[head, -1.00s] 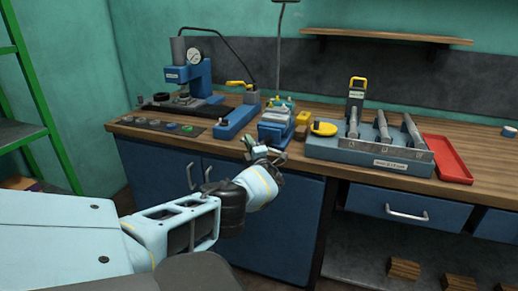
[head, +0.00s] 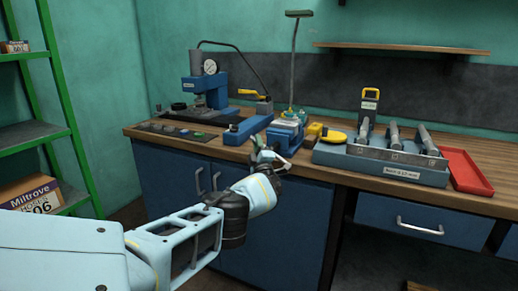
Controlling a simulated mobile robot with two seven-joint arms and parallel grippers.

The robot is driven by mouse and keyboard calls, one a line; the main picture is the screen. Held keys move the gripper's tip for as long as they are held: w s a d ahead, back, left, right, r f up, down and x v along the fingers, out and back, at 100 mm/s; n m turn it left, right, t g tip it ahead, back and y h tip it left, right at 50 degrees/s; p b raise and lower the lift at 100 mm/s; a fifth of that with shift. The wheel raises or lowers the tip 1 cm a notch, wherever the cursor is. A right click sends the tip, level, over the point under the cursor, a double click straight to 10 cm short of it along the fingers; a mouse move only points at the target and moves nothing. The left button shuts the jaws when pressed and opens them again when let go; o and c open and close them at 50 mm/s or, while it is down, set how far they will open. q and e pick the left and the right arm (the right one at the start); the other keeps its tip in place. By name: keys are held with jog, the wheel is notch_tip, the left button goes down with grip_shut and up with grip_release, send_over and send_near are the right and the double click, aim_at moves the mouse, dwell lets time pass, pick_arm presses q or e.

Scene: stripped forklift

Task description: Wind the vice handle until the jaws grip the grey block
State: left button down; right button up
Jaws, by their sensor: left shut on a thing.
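The blue vice (head: 286,134) stands near the front edge of the wooden workbench. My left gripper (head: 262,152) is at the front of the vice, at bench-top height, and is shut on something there. What it holds is very small in the picture; it lies where the vice handle would be, but I cannot make out the handle clearly. The grey block and the gap between the jaws are too small and partly hidden to tell. My right gripper is not in view.
A yellow block (head: 315,129) and a yellow round-topped tool (head: 333,137) sit right of the vice. A blue rack (head: 385,170) and a red tray (head: 466,172) are further right. A blue press (head: 207,90) stands left. Green shelving (head: 72,120) is at far left.

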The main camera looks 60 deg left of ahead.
pick_arm(q)
jog(key=shift+s+a+r+m+t+y, duration=0.2)
jog(key=shift+s+r+m+t+y, duration=0.2)
jog(key=shift+m, duration=0.3)
jog(key=shift+r, duration=0.15)
jog(key=c, duration=1.8)
grip_release()
jog(key=o, duration=0.3)
jog(key=shift+s+d+r, duration=0.1)
jog(key=shift+s+r, duration=0.1)
jog(key=shift+o, duration=0.2)
jog(key=p+v, duration=0.5)
jog(key=v, duration=0.3)
jog(key=shift+w+p, duration=0.2)
jog(key=shift+p, duration=0.1)
jog(key=shift+f, duration=0.1)
